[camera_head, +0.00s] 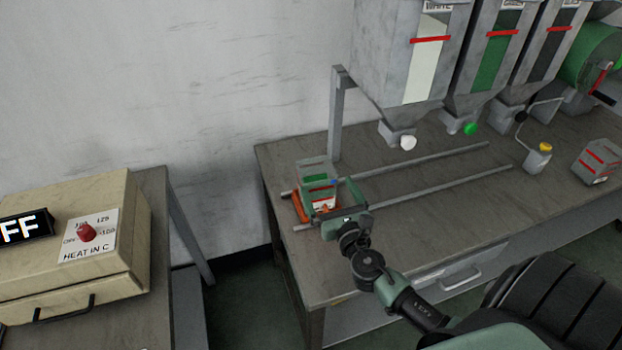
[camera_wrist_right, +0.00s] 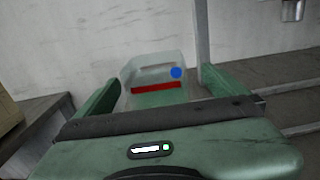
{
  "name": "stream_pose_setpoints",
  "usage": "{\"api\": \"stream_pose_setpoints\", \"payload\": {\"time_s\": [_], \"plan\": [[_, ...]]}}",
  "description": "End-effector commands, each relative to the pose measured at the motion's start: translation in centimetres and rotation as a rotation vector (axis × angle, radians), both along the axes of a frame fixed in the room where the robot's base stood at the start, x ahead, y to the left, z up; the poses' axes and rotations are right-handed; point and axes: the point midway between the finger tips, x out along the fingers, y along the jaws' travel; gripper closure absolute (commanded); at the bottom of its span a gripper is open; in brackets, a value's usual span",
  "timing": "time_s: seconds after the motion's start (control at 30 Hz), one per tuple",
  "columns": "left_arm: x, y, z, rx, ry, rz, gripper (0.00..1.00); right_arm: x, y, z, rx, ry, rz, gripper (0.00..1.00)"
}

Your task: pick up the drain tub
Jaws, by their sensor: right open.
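A clear, box-shaped tub (camera_head: 318,172) with a red band and a blue dot stands at the left end of two rails on the bench; I take it for the drain tub. Green shows through its wall. In the right wrist view the tub (camera_wrist_right: 157,72) is ahead, between the two green fingers. My right gripper (camera_head: 328,197) is at the tub's near side, and it also shows in the right wrist view (camera_wrist_right: 160,88). It is open. Contact with the tub cannot be told. The tub's lower part is partly hidden by the gripper. My left gripper is out of view.
An orange part (camera_head: 299,207) is beside the tub. Rails (camera_head: 440,193) run right under hoppers (camera_head: 412,60). A yellow-topped cup (camera_head: 538,157) and a red-striped container (camera_head: 598,163) stand right. A heater box (camera_head: 110,240) is on the left table. A gap separates the tables.

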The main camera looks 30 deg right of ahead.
Motion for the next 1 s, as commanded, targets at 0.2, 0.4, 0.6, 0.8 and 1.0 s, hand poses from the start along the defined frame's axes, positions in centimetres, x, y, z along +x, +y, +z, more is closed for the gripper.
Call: {"api": "stream_pose_setpoints", "payload": {"time_s": [0.2,0.4,0.6,0.8,1.0], "plan": [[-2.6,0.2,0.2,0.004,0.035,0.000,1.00,2.0,-0.4,0.0,-0.021,0.003,0.007,0.00],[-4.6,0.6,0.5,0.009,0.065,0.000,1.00,4.4,-0.7,-0.2,-0.017,0.003,0.004,0.00],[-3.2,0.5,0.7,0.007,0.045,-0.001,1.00,7.2,-1.2,-0.6,-0.018,0.003,0.005,0.00],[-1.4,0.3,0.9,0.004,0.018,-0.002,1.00,7.8,-1.4,-0.7,-0.015,0.004,0.005,0.00],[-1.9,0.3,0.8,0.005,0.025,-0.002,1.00,7.7,-1.4,-0.7,-0.015,0.004,0.005,0.22]]}}
